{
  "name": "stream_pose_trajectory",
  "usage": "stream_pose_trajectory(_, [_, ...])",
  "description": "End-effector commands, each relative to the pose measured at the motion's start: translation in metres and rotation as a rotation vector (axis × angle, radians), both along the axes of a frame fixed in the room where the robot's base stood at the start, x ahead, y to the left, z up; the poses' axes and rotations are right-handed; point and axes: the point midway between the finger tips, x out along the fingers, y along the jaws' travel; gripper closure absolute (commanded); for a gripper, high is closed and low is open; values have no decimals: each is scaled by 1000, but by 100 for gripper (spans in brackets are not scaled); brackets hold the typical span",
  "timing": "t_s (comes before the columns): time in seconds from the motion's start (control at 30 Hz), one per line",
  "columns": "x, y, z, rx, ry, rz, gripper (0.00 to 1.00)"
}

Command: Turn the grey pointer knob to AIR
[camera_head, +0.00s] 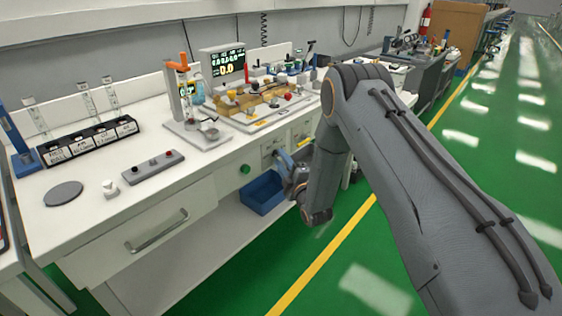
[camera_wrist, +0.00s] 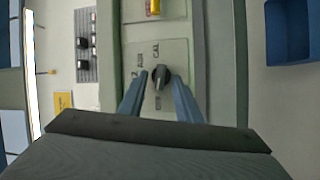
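The grey pointer knob (camera_wrist: 160,79) sits on a pale label plate (camera_wrist: 176,51) in the wrist view. I cannot tell which label the pointer faces. My gripper (camera_wrist: 158,84) has its two blue fingers apart, one on each side of the knob. I cannot tell whether they touch it. In the head view my gripper (camera_head: 281,158) is at the front panel of the bench, below the worktop, and the knob is not clear there.
A green round button (camera_head: 245,169) is on the front panel, left of my gripper. A blue bin (camera_head: 262,192) stands below; it also shows at the wrist view's upper right (camera_wrist: 288,32). A drawer handle (camera_head: 157,232) sticks out at the left. The green floor at right is clear.

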Motion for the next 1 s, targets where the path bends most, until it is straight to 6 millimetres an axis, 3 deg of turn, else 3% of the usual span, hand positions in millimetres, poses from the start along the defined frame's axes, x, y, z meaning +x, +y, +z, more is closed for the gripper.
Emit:
stream_pose_trajectory(0.17, [0,0,0,0,0,0,71])
stream_pose_trajectory(0.33, [0,0,1,0,-1,0,99])
stream_pose_trajectory(1.0, [2,1,6,58,68,0,100])
